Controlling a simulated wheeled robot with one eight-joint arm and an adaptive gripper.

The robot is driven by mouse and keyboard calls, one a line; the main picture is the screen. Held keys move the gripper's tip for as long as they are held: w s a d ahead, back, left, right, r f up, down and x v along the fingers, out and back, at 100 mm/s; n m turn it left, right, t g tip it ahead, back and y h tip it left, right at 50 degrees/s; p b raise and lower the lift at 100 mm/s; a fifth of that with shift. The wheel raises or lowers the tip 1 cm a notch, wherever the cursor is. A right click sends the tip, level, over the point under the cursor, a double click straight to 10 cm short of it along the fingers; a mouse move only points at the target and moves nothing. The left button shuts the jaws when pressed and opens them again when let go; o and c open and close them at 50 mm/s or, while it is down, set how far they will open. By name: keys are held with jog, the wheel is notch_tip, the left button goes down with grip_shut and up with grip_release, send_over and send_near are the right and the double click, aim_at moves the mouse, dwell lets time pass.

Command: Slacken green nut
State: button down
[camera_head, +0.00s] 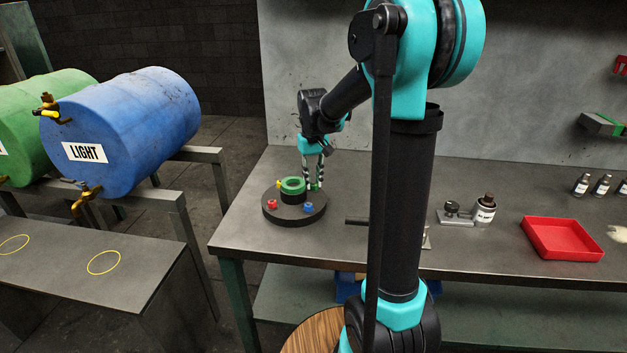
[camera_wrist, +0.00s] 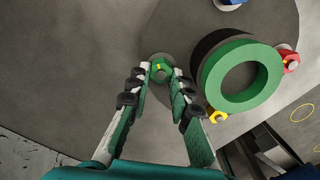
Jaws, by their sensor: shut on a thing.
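The green nut (camera_wrist: 161,69) sits at the edge of a dark round base, with a small yellow mark on it. My gripper (camera_head: 314,185) reaches down at the right side of the base (camera_head: 296,221). In the wrist view its two fingertips (camera_wrist: 160,76) are on either side of the green nut, shut on it. The nut is mostly hidden by the fingers in the head view. A thick green ring (camera_head: 292,185) rests on the black hub at the middle of the base, and also shows in the wrist view (camera_wrist: 255,47).
Red (camera_head: 272,204), blue (camera_head: 308,207) and yellow (camera_wrist: 218,116) nuts sit around the base rim. A metal workbench (camera_head: 330,248) bears a red tray (camera_head: 562,240) and bottles at right. The bench's left front is clear.

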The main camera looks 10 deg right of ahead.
aim_at(312, 184)
jog(key=n, duration=0.5)
jog(key=shift+a+n, duration=0.15)
jog(key=shift+n, duration=0.15)
jog(key=n, duration=0.5)
jog(key=shift+s, duration=0.15)
dwell(0.3)
jog(key=c, duration=1.6)
grip_release()
jog(key=shift+c, duration=0.2)
notch_tip(312, 184, up, 12)
